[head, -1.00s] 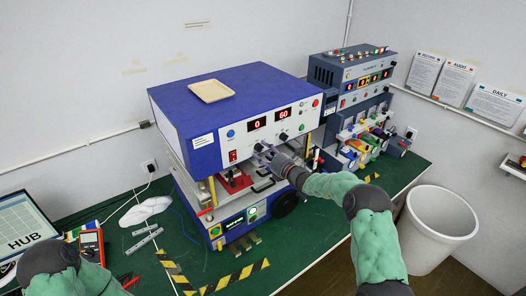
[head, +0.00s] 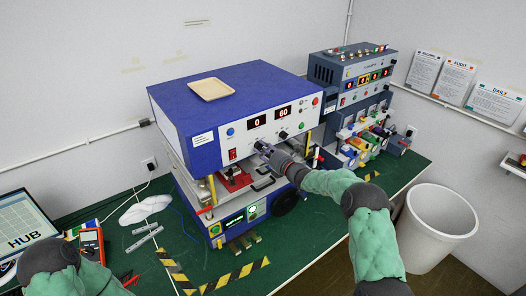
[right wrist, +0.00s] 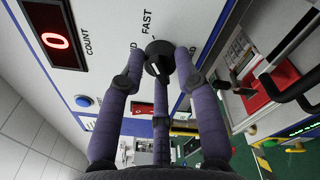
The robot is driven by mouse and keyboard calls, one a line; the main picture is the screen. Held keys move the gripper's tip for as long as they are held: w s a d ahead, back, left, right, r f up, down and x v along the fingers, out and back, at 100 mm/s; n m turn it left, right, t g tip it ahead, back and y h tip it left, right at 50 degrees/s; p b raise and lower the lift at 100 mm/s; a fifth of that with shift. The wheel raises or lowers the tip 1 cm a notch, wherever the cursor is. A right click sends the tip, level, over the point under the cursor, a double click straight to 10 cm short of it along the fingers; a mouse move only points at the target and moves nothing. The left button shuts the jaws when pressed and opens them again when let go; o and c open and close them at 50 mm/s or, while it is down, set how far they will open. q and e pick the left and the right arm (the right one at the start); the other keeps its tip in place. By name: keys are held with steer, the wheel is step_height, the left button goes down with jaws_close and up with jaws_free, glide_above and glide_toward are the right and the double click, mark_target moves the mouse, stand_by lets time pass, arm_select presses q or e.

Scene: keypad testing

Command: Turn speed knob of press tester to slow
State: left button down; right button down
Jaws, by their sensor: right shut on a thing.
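The press tester (head: 225,122) is a large blue box with a white front panel on the green bench. The speed knob (right wrist: 158,58) is black and round with a white pointer line, and "FAST" is printed beside it in the right wrist view. My right gripper (head: 264,148) is at the panel's lower edge, its fingers closed around the knob's sides. In the head view the gripper mostly hides this knob. The displays (head: 257,123) read 0 and 60. My left gripper is out of the head view; only its arm shows at lower left.
A second knob (head: 283,135) sits to the right on the panel, with a red switch (head: 233,154) to the left. A red fixture (right wrist: 258,88) and dark handle lie below. A tray (head: 211,89) rests on top. A white bin (head: 440,225) stands at right.

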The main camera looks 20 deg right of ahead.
steer(key=n+h+b, duration=0.1)
steer(key=n+b, duration=0.6)
steer(key=b, duration=0.3)
steer(key=n+b, duration=0.7)
steer(key=b, duration=0.3)
steer(key=n+h+b, duration=0.1)
steer(key=n+b, duration=0.7)
steer(key=b, duration=0.2)
steer(key=shift+f+h+b, duration=0.3)
steer(key=shift+f+b, duration=0.05)
steer(key=shift+r, duration=0.1)
steer(key=c, duration=1)
jaws_free()
steer(key=shift+c, duration=0.2)
steer(key=shift+o, duration=0.6)
steer(key=shift+w+d, duration=0.1)
steer(key=shift+d, duration=0.05)
steer(key=shift+r, duration=0.2)
